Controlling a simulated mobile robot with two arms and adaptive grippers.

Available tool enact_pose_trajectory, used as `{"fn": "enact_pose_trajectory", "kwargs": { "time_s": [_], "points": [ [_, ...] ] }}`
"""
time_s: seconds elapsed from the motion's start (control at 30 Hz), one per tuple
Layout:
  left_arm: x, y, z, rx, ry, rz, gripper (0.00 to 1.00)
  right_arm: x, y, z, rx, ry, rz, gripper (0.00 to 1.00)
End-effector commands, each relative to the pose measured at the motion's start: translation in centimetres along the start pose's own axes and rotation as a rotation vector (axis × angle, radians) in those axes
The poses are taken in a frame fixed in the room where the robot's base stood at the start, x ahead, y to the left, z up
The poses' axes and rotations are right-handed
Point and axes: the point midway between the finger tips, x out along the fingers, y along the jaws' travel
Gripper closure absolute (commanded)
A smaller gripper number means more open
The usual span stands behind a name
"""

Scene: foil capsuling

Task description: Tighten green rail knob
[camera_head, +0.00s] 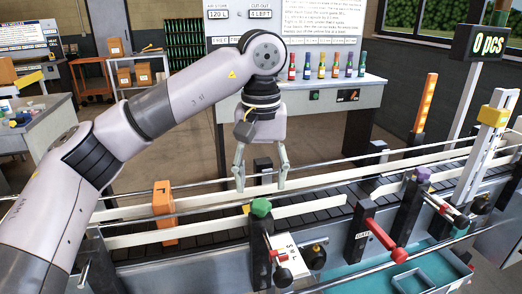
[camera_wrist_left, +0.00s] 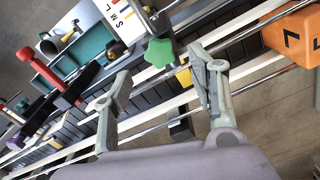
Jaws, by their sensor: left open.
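The green rail knob (camera_head: 261,207) sits on top of a dark post at the near side of the conveyor. In the left wrist view the star-shaped green knob (camera_wrist_left: 159,52) shows beyond the fingers, above the gap between them. My left gripper (camera_head: 260,186) is open and empty, pointing down over the conveyor, behind and above the green knob and apart from it. Its two fingers (camera_wrist_left: 165,95) are spread wide in the left wrist view. My right gripper is in neither view.
The conveyor (camera_head: 325,201) runs between white rails. An orange block marked L (camera_head: 163,212) stands left of the knob. A red-handled lever (camera_head: 385,240) and a purple knob (camera_head: 422,174) are to the right. Several coloured bottles (camera_head: 321,66) stand on the bench behind.

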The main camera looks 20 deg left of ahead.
Motion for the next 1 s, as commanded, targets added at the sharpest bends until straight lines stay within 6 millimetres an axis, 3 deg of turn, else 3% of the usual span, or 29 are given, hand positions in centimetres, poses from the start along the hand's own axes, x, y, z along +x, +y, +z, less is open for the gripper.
{"fn": "enact_pose_trajectory", "kwargs": {
  "time_s": [0.2,0.4,1.0],
  "points": [
    [-4.4,0.0,-0.1,-0.002,0.004,0.0,0.47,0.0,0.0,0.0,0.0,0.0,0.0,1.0],
    [-6.4,0.0,0.0,0.0,0.001,0.0,0.47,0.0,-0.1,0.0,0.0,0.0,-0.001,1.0],
    [-6.8,0.0,0.0,0.0,0.0,0.0,0.47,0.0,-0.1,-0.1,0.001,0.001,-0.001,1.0]
  ]
}}
